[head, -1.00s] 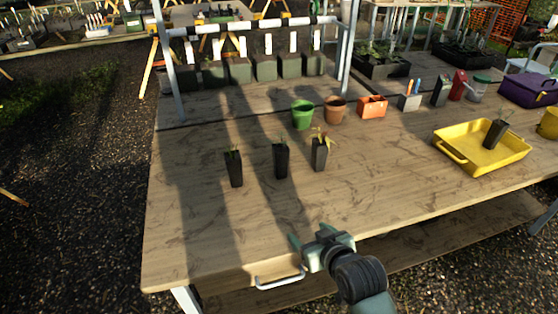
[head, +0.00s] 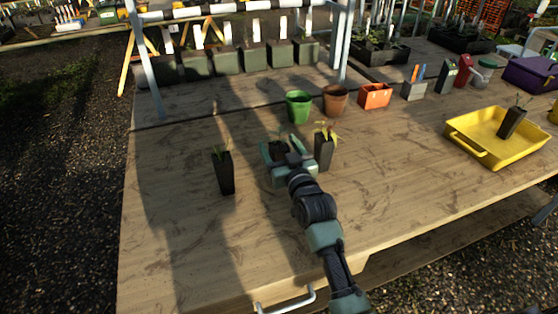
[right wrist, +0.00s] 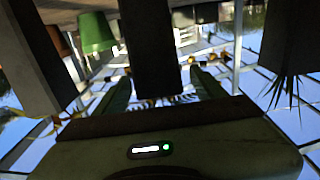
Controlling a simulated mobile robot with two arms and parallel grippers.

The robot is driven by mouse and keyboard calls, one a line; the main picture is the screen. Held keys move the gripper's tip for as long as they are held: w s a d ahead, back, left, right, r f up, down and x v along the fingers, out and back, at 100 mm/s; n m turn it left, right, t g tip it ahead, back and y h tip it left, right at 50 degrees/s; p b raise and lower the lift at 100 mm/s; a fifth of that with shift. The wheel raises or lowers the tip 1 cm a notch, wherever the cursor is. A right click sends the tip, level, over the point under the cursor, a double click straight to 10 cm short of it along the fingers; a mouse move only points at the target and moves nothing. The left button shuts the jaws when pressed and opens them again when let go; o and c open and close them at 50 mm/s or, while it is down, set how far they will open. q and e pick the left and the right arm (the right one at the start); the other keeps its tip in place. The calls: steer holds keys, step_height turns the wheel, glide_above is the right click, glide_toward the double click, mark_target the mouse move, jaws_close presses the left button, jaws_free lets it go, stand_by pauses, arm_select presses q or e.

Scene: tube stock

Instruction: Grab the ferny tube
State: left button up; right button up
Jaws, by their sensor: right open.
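Three black plant tubes stand upright on the wooden bench. The left tube (head: 225,178) has thin grassy leaves. The middle tube (head: 279,147) is mostly hidden in the head view by my right gripper (head: 279,156). In the right wrist view, which shows things upside down, this middle tube (right wrist: 150,45) is between my open fingers, with fern-like fronds (right wrist: 178,98) at its end. Whether the fingers touch it I cannot tell. The right tube (head: 323,152) has broader yellowish leaves and stands close beside the gripper. My left gripper is not in view.
A green pot (head: 298,106) and a terracotta pot (head: 335,101) stand behind the tubes. A yellow tray (head: 467,150) with another black tube (head: 512,122) sits at the right. The bench front (head: 200,250) is clear.

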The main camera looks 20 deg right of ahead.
steer(key=w, duration=0.2)
steer(key=shift+w+f, duration=0.15)
steer(key=shift+w, duration=0.4)
steer(key=shift+s, duration=0.1)
jaws_close()
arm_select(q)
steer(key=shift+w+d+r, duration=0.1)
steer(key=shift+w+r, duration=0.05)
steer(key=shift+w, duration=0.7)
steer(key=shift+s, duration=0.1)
